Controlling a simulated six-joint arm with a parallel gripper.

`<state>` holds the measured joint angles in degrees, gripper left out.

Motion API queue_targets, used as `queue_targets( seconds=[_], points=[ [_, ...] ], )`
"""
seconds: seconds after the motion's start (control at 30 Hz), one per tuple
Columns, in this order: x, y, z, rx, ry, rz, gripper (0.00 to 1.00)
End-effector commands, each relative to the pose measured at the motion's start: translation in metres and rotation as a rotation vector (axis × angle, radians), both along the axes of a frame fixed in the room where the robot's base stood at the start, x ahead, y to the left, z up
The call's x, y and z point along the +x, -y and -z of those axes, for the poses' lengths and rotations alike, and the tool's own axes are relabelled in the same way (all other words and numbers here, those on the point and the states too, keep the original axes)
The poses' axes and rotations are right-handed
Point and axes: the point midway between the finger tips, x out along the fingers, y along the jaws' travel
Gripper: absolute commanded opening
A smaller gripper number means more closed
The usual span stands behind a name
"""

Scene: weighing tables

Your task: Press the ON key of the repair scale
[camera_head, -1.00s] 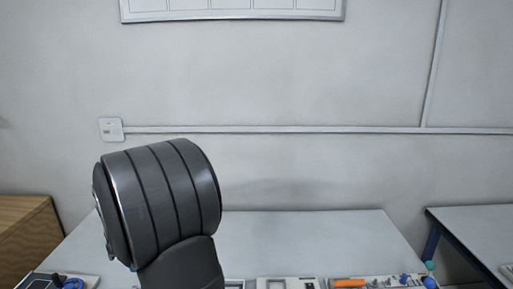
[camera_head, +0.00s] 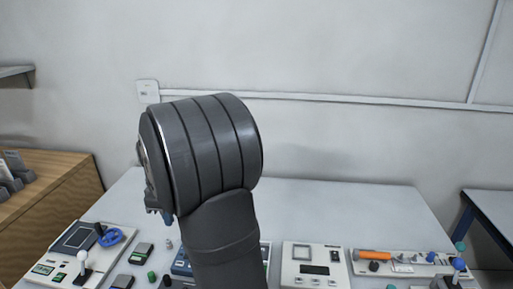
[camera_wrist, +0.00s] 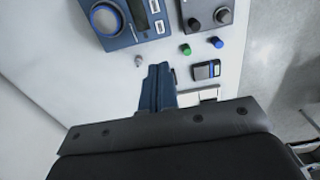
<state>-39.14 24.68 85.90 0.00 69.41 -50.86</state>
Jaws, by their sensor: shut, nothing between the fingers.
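Several scale-like devices stand on the grey table (camera_head: 330,205), and I cannot read which is the repair scale. A white unit (camera_head: 316,268) with a square pan and dark display is right of my arm. A blue unit (camera_head: 181,265) is partly hidden behind my arm. The wrist view shows a blue unit (camera_wrist: 127,38) with a round ring, a display and small keys, cut by the top edge. My gripper (camera_wrist: 158,68) is shut and empty, its blue fingers pointing toward the table side of that unit, apart from it in the picture. In the head view the arm mostly hides the gripper.
A white panel (camera_head: 57,262) with a blue ring and a white-knobbed lever is at the left. A tray (camera_head: 408,268) with an orange-handled tool is at the right. Small green and dark pieces lie between devices. The table's back is clear. A wooden cabinet (camera_head: 60,190) stands left.

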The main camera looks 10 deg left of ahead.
Motion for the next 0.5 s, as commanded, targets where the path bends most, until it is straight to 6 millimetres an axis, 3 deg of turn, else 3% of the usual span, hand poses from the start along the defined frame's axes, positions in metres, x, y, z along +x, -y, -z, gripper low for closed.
queue_targets(
  seconds=[0.27, 0.5],
  points=[
    [-0.002, 0.003, 0.008, -0.044, 0.026, -0.090, 0.00],
    [-0.005, 0.017, 0.038, -0.266, 0.136, -0.555, 0.00]
  ],
)
